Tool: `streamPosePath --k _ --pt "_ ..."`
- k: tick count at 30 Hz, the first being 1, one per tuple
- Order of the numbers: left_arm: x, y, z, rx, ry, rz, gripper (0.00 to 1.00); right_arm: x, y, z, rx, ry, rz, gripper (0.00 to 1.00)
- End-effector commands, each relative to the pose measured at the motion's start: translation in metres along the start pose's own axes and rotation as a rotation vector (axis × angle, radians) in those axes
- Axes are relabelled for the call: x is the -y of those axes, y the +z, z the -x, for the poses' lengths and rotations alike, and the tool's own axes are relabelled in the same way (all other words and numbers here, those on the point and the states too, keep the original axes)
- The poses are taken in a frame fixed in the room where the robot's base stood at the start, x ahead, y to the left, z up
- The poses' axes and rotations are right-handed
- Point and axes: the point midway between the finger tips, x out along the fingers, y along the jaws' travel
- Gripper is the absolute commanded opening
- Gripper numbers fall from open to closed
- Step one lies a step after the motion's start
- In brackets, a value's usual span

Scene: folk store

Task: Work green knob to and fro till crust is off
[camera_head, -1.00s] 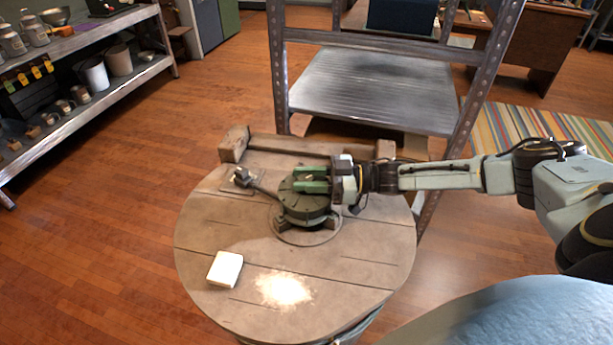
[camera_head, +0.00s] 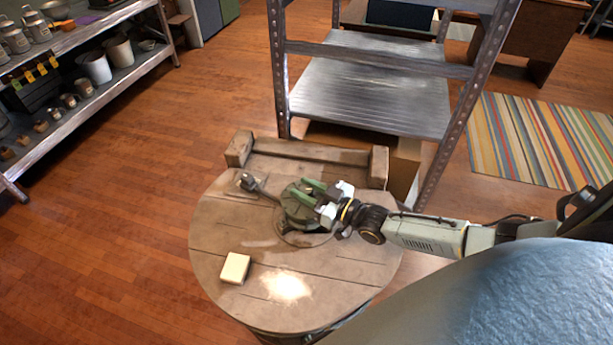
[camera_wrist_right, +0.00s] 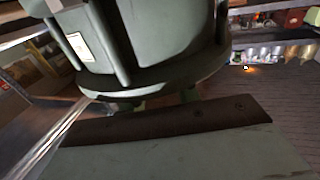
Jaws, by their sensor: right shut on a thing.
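The green knob (camera_head: 291,212) is a round dark-green piece standing on a dark mount near the middle of a round wooden top. My right gripper (camera_head: 303,192) comes in from the right and is shut on the knob. Its two green bar-like fingers lie across the knob's top, slanting down to the right, and cover part of it. I cannot make out any crust on or around the knob. The right wrist view shows a large grey-green ribbed body close up, with a dark strip below; the grip itself is not clear there. My left gripper is not in view.
The round wooden top (camera_head: 225,222) also bears a cream block (camera_head: 235,268), a pale powdery patch (camera_head: 285,286) and a small metal-ended lever (camera_head: 252,185). A wooden rail (camera_head: 310,158) and a metal rack (camera_head: 370,95) stand behind. Shelves (camera_head: 75,105) are at the left.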

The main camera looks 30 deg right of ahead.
Motion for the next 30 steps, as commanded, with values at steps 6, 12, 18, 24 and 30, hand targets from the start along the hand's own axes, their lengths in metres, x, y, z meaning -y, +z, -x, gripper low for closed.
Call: streamPosePath --k 6,12,18,24,30 --pt "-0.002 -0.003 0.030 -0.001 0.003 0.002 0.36 0.001 -0.007 -0.002 -0.010 0.160 -0.008 0.09" --pt "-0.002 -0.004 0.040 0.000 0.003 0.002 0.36 0.000 -0.006 -0.003 -0.012 0.252 -0.003 0.09" --pt "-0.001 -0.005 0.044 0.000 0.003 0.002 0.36 0.000 -0.005 -0.002 -0.011 0.298 -0.001 0.09" --pt "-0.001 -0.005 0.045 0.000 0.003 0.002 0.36 -0.001 -0.004 -0.002 -0.010 0.311 0.000 0.09" --pt "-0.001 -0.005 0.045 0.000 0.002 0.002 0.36 -0.001 -0.004 -0.002 -0.010 0.310 0.000 0.09"
